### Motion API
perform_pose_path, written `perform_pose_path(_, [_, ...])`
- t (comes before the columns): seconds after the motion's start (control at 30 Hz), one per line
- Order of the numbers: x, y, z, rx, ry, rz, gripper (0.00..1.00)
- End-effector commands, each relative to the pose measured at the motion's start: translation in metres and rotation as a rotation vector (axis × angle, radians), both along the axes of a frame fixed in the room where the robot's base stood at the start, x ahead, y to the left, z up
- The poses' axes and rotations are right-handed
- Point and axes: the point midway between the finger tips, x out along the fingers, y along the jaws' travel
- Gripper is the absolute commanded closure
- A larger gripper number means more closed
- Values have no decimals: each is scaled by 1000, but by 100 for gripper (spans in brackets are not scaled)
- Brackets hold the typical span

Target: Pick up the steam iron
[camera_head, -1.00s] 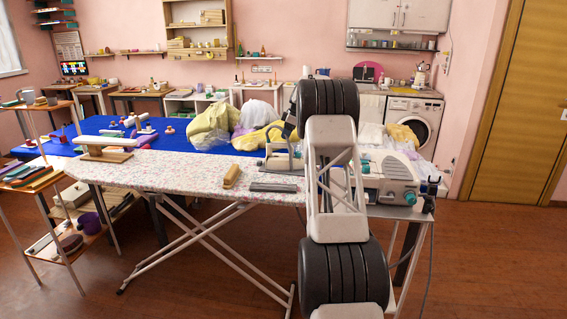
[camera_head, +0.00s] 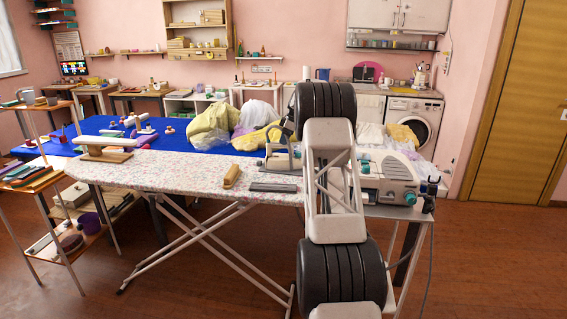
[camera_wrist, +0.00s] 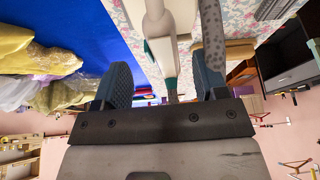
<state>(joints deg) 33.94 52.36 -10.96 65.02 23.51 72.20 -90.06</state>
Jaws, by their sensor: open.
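The steam iron (camera_head: 279,159), pale grey and white with teal, stands on the flowered ironing board, partly hidden behind my arm in the head view. In the wrist view, a white body with a teal stripe, which looks like the iron (camera_wrist: 160,47), lies between the dark blue finger pads of my gripper (camera_wrist: 162,82). My gripper is open, with a finger on each side of it and gaps showing. In the head view my arm hides most of the gripper. Whether either finger touches the iron is not clear.
The ironing board (camera_head: 180,170) carries a yellowish brush-like block (camera_head: 231,176) and a dark flat bar (camera_head: 273,187). A white steam station (camera_head: 388,176) with teal knobs sits at the right end. Piled garments (camera_head: 212,125) lie behind on a blue table (camera_head: 88,130).

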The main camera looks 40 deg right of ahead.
Motion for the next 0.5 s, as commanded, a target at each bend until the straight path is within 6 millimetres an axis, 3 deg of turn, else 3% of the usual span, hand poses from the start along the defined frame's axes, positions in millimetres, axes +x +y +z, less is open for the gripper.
perform_pose_path(0.27, [0,1,-6,1,1,0,34])
perform_pose_path(0.5, [2,6,-31,1,2,0,34])
